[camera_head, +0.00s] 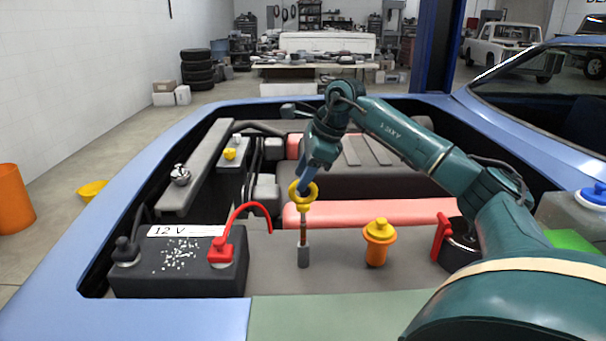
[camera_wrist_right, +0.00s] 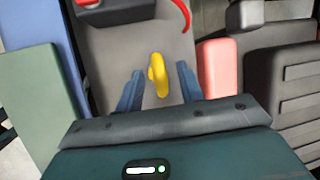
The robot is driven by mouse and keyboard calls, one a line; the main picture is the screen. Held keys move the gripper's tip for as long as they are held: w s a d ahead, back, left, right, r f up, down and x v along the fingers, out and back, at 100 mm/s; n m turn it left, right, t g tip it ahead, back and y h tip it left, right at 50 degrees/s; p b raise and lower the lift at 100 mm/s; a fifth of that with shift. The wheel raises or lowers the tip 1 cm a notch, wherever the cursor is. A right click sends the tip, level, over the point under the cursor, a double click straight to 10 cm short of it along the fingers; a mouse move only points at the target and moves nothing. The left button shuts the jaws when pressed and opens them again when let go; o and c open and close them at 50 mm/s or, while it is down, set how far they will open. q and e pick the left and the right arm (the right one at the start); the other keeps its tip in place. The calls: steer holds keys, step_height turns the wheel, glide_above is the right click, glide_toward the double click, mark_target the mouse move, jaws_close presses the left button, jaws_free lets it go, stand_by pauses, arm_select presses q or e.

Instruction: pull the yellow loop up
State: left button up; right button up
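The yellow loop (camera_head: 303,200) tops a thin brown rod that stands upright in a short grey tube (camera_head: 303,256) in the engine bay. My right gripper (camera_head: 311,183) points down at the loop from above, and in the head view its fingers overlap the loop's top. In the right wrist view the loop (camera_wrist_right: 157,75) lies between the two blue fingertips (camera_wrist_right: 158,80), with a gap on both sides, so the gripper is open around or just above it. The rod and tube cannot be made out in the wrist view. My left gripper is not in view.
A black 12 V battery (camera_head: 180,278) with a red clamp (camera_head: 221,250) and red cable is left of the tube. An orange filler with a yellow cap (camera_head: 379,232) stands close on the right. A pink block (camera_head: 375,213) lies behind. The blue car body (camera_head: 45,270) edges the bay.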

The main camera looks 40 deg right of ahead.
steer(key=v, duration=1.2)
steer(key=shift+r+p, duration=0.25)
steer(key=shift+p, duration=0.15)
steer(key=shift+s, duration=0.1)
